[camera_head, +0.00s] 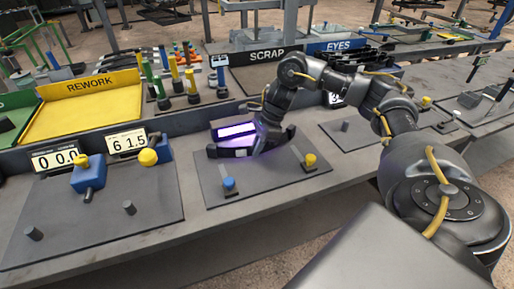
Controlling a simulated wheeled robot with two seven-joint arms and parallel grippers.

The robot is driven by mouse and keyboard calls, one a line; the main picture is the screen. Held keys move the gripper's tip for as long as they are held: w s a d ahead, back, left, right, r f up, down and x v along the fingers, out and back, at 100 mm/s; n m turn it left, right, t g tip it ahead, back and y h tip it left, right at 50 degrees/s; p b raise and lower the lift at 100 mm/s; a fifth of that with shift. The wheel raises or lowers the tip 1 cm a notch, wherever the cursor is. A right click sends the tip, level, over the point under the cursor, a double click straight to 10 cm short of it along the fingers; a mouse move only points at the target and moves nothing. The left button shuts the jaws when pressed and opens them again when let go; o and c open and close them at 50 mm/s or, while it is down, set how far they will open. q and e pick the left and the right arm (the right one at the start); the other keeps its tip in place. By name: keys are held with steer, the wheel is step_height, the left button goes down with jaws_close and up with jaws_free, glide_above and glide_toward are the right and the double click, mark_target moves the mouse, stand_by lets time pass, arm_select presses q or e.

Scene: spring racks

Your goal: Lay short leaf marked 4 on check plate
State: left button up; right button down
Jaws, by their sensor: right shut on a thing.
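My right gripper (226,143) reaches in from the right and hangs over the middle dark plate (258,188). It is shut on a thin dark piece, probably a leaf, mostly hidden by the fingers and wrist. No mark 4 can be read on it. A bar glowing white-violet (236,130) shows at the gripper and casts violet light on the plate below. The plate carries a blue-knobbed post (229,184) at its front left and a yellow-knobbed post (310,160) at its right. I cannot tell which plate is the check plate. My left gripper is out of view.
A left plate (75,232) holds blue blocks with yellow knobs, under displays (125,142). Behind are the yellow REWORK tray (85,108), a rack of coloured posts (178,75), the SCRAP bin (266,56) and the EYES bin (345,46). Another plate (345,130) lies right, behind my arm.

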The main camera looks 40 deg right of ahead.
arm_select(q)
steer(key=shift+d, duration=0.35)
arm_select(e)
steer(key=shift+w+r, duration=0.1)
steer(key=shift+w, duration=0.1)
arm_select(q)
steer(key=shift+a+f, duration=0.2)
arm_select(e)
steer(key=c, duration=1.5)
jaws_free()
steer(key=shift+o, duration=1.1)
steer(key=shift+s+f, duration=0.1)
steer(key=shift+f, duration=0.2)
steer(key=shift+o, duration=1.6)
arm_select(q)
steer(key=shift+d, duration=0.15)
